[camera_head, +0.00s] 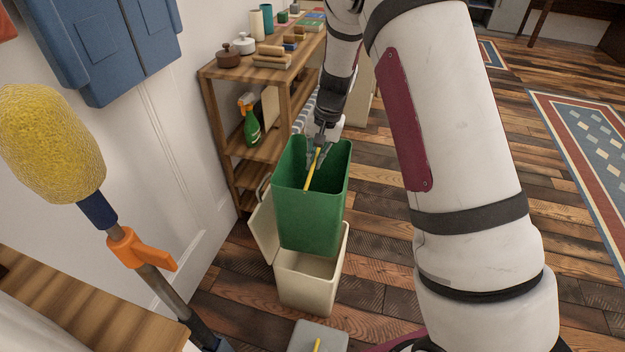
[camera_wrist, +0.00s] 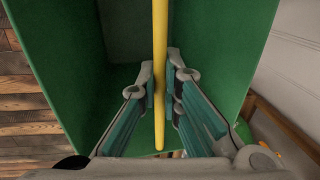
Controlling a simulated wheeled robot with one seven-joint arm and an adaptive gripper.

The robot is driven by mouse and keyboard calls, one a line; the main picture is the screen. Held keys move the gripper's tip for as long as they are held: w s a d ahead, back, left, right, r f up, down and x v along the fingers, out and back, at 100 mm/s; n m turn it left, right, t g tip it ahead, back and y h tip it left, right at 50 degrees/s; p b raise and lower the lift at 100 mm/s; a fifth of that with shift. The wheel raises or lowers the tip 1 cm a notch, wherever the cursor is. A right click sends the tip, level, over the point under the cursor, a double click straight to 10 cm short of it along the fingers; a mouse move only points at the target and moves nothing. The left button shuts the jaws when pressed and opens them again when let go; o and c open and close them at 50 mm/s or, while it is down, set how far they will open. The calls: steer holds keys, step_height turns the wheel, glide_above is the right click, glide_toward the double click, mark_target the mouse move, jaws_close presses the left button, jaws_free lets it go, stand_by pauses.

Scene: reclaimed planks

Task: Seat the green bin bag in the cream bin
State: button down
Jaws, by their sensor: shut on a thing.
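The green bin bag (camera_head: 309,216) is a box-shaped, open-topped liner with a yellow bar (camera_head: 312,172) across its mouth. My gripper (camera_head: 319,146) is shut on that bar at the bag's far side. In the wrist view the bar (camera_wrist: 160,60) runs between the fingers (camera_wrist: 160,92), with the green walls (camera_wrist: 50,50) on both sides. The cream bin (camera_head: 305,285) stands open on the floor below the bag. Its pale lid (camera_head: 263,228) is raised at the left. The bag hides the bin's rear; I cannot tell whether its bottom is inside the rim.
A wooden shelf (camera_head: 248,165) with pots and a green spray bottle (camera_head: 250,122) stands behind, left of the bag. A grey object (camera_head: 318,337) lies in front of the bin. A yellow duster (camera_head: 50,143) is near left. Plank floor (camera_head: 375,230) is clear right of the bin.

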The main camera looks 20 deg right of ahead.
steer(key=shift+m, duration=0.5)
steer(key=shift+w+d+f+b, duration=0.1)
steer(key=shift+w+f+b, duration=0.1)
steer(key=shift+f+b, duration=3.35)
steer(key=shift+w+a+f+b, duration=0.1)
steer(key=shift+w+f+b, duration=0.1)
steer(key=shift+f+b, duration=3.25)
steer(key=shift+w+d+f+b, duration=0.15)
steer(key=shift+f+b, duration=1.8)
steer(key=shift+f, duration=3.15)
step_height(320, 180, down, 14)
steer(key=shift+b, duration=0.35)
steer(key=c, duration=1.7)
jaws_free()
steer(key=r, duration=0.4)
steer(key=d+r, duration=0.1)
steer(key=r, duration=0.2)
steer(key=s+d+r, duration=0.1)
steer(key=r, duration=0.3)
steer(key=shift+s+r, duration=0.1)
steer(key=shift+r, duration=0.25)
